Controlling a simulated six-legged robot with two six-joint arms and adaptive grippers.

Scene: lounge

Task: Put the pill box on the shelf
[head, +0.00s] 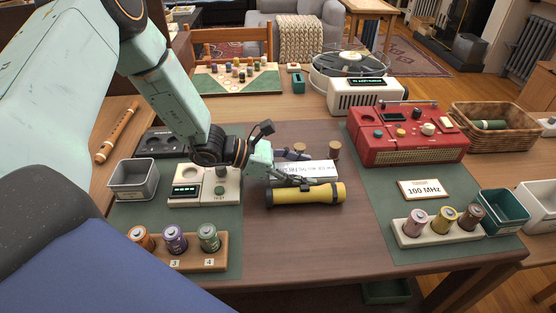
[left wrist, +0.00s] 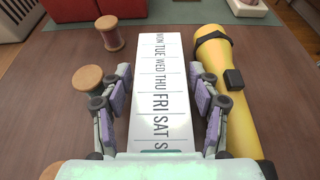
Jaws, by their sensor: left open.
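The pill box (head: 304,170) is a long white box with day names, lying on the dark wooden table behind the yellow flashlight. In the left wrist view the pill box (left wrist: 161,95) lies lengthwise between my left gripper's fingers, with MON to SAT readable and its near end hidden by the gripper. My left gripper (head: 300,167) is open, with one finger on each side of the box; it also shows in the left wrist view (left wrist: 161,105). I cannot tell whether the fingers touch it. My right gripper is not in view. I cannot make out the shelf.
The yellow flashlight (head: 306,195) lies close beside the box. Wooden spools (head: 334,150) stand behind it. A tester (head: 204,186), a battery rack (head: 178,262) and a metal bin (head: 134,180) are left. A red radio (head: 408,134) stands right. Front middle table is clear.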

